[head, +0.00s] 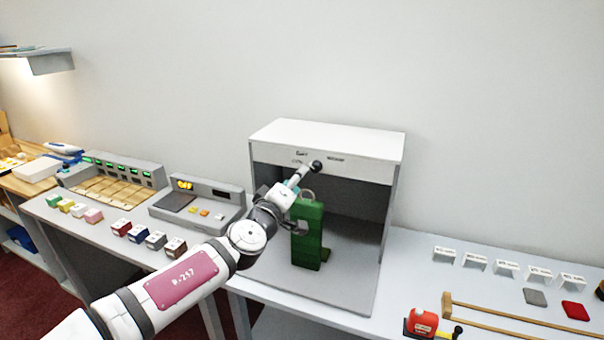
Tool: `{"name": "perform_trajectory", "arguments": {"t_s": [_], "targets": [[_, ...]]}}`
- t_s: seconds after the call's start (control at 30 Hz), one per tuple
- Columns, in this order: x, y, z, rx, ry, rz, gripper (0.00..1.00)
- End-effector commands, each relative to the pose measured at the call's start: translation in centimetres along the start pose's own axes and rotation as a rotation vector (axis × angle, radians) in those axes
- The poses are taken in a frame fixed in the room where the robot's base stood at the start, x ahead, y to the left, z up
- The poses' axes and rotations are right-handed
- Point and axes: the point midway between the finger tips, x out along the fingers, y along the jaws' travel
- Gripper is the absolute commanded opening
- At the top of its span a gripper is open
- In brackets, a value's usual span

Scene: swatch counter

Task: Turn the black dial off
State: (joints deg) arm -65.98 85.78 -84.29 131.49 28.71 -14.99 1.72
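The black dial (317,166) shows as a small dark knob at the front panel of a grey-white viewing booth (330,137), just under small printed labels. My gripper (303,211) is at the end of my arm, in front of the booth's opening and lower left of the dial. A pale cylindrical part at my wrist reaches up to the dial in the picture. I cannot tell whether it touches the dial. The fingers are small and overlap a green upright block (307,250) in the booth, so their opening and any hold on the block are unclear.
A grey console (205,205) with a lit display stands left of the booth. Several coloured cubes (121,227) line the left counter. On the right are white label cards (507,269), a red device (422,323), a wooden rail (520,321) and swatches (575,310).

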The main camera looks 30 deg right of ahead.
Motion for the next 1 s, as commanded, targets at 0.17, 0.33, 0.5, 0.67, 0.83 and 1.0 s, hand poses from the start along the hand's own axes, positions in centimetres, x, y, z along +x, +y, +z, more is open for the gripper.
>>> {"name": "perform_trajectory", "arguments": {"t_s": [0.17,0.33,0.5,0.67,0.83,1.0], "targets": [[-2.4,0.0,-0.1,0.0,0.002,0.0,0.45],[-3.4,0.1,0.1,0.001,-0.001,0.001,0.45],[-3.5,0.1,0.1,0.001,-0.001,0.001,0.45],[-3.5,0.0,0.1,0.003,-0.001,0.0,0.5],[-3.0,-1.0,0.6,0.15,-0.001,-0.042,0.5],[-2.7,-2.8,1.5,0.596,-0.007,-0.112,0.5]]}}
